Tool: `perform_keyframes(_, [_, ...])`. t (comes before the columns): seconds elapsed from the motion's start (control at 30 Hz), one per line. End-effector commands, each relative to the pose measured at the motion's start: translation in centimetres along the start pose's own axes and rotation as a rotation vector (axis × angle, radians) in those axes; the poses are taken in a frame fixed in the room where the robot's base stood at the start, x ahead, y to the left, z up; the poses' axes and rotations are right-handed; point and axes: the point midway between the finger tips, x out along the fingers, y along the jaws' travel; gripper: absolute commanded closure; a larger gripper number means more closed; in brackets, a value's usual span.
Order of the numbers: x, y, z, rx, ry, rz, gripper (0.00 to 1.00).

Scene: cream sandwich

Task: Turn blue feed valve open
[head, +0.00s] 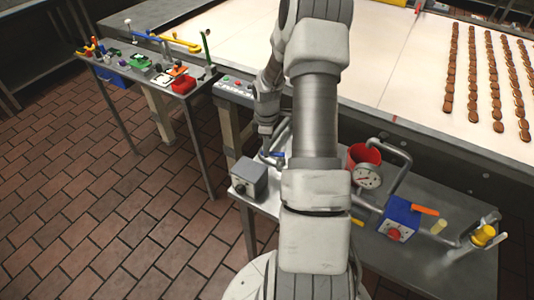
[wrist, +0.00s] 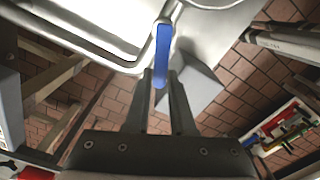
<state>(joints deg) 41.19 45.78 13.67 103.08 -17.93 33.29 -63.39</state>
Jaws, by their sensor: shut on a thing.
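The blue feed valve handle (wrist: 163,50) shows in the wrist view as a flat, elongated blue lever beside a grey metal pipe (wrist: 115,62). My gripper (wrist: 161,77) is shut on the lever, with one dark finger on each side of its near end. In the head view a small part of the blue handle (head: 277,155) shows at the left end of the steel bench, beside my arm. My arm hides much of the valve and pipe there, and the fingertips are hard to make out.
A grey box with a knob (head: 249,179) stands close to the valve. Right of my arm are a red container (head: 361,155), a gauge (head: 368,177) and a blue box (head: 401,217) with an orange lever. The conveyor (head: 420,75) carries rows of brown biscuits. A cluttered side table (head: 195,88) stands left.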

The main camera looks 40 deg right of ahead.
Motion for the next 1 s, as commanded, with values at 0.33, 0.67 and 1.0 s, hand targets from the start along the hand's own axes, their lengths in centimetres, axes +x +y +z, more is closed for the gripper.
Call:
perform_keyframes(0.33, [0.1, 1.4, 0.1, 0.251, 0.001, 0.004, 1.00])
perform_keyframes(0.67, [-0.1, 1.8, 0.3, 0.361, 0.000, 0.003, 1.00])
perform_keyframes(1.0, [-0.1, 1.9, 0.3, 0.378, 0.001, 0.003, 1.00])
